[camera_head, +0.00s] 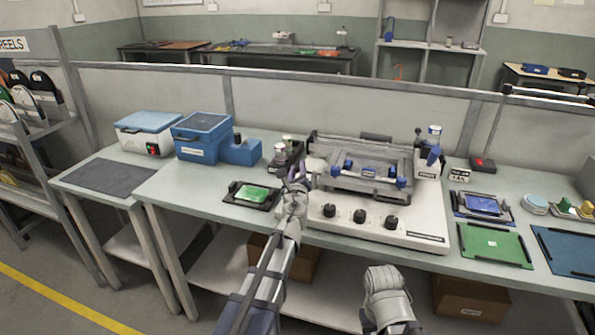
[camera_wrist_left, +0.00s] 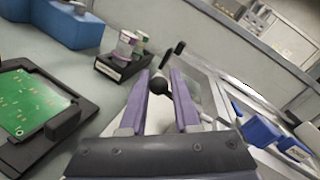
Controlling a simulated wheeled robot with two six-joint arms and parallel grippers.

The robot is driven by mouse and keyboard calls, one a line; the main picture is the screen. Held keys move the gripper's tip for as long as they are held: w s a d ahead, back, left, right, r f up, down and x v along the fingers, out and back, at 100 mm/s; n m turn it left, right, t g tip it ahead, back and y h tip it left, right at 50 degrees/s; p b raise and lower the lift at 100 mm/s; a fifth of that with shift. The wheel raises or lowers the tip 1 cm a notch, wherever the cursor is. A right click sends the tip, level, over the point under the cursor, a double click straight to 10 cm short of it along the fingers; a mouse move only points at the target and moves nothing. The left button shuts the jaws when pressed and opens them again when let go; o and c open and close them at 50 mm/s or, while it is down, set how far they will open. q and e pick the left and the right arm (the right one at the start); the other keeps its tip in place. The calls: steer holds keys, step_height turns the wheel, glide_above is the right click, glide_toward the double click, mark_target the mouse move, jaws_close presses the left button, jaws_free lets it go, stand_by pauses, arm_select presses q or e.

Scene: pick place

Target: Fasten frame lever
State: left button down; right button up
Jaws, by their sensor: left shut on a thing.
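The frame (camera_head: 372,188) is a grey rectangle with blue clips on the white machine (camera_head: 425,236). My left gripper (camera_head: 301,184) is at its left side. In the left wrist view my left gripper's purple fingers (camera_wrist_left: 162,88) are on both sides of a lever's round black knob (camera_wrist_left: 159,84), shut on it. A dark arm behind the knob runs up toward the wall side; where it joins the frame is unclear. Blue clips (camera_wrist_left: 262,131) show at the right there.
A green board in a black holder (camera_head: 250,193) lies left of the machine. Small jars in a black rack (camera_wrist_left: 124,62) stand just beyond my left gripper. Blue boxes (camera_head: 203,136) are at the back left. A green board (camera_head: 492,245) lies right of the machine.

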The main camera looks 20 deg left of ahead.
arm_select(q)
steer(key=shift+w+a+m+h, duration=0.1)
steer(key=shift+w+m+h, duration=0.1)
steer(key=shift+m+h, duration=0.5)
steer(key=c, duration=0.7)
jaws_free()
steer(key=shift+w, duration=0.1)
steer(key=s, duration=0.5)
steer(key=s+d, duration=0.1)
steer(key=s, duration=0.2)
steer(key=shift+w, duration=0.1)
steer(key=shift+f, duration=0.1)
